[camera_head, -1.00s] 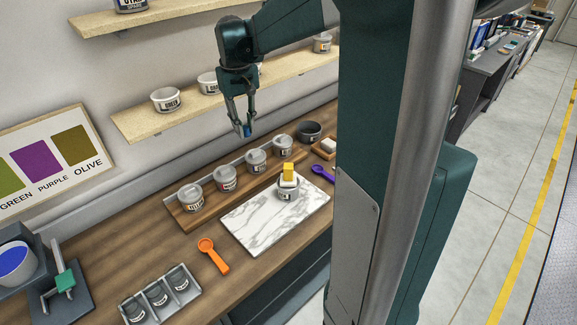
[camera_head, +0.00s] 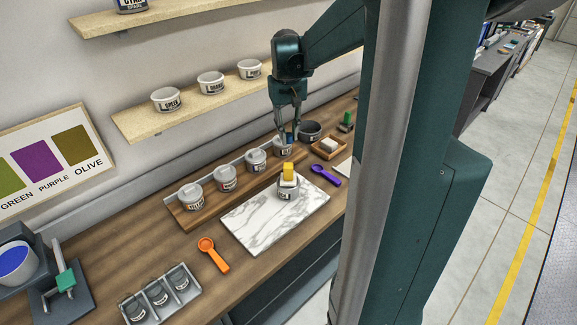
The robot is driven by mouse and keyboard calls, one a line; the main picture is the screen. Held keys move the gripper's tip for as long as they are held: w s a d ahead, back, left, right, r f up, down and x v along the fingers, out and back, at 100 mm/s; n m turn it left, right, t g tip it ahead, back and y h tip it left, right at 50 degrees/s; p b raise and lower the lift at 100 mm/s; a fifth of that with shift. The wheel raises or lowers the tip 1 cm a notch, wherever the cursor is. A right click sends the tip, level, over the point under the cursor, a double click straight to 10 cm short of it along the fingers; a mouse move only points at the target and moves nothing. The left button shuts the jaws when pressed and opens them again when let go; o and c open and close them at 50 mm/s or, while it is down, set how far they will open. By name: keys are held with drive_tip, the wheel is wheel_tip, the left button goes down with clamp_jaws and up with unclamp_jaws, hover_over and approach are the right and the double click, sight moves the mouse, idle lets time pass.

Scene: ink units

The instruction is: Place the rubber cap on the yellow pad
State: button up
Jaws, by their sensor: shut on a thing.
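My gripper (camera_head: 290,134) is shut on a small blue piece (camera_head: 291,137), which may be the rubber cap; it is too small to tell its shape. The gripper points down, in front of the fourth labelled tub (camera_head: 283,149) of the rack in the picture, and hides part of it. The yellow pad may be the yellow block (camera_head: 288,170), which sits on a white piece on top of a grey tub (camera_head: 287,191) on the marble board. The blue piece shows above and behind the yellow block, apart from it.
The marble board (camera_head: 260,222) has bare room to the left of the tub. Tubs stand in a wooden rack (camera_head: 208,208) behind it. A dark bowl (camera_head: 310,131), a wooden tray (camera_head: 326,153), a purple spoon (camera_head: 326,175) and an orange spoon (camera_head: 214,255) lie around. My column blocks the right.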

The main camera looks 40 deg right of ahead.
drive_tip(key=shift+f, duration=0.6)
hover_over(288, 165)
drive_tip(key=shift+f, duration=2.95)
drive_tip(key=shift+f, duration=0.1)
drive_tip(key=shift+f, duration=1.95)
drive_tip(key=shift+f, duration=0.1)
drive_tip(key=o, duration=0.7)
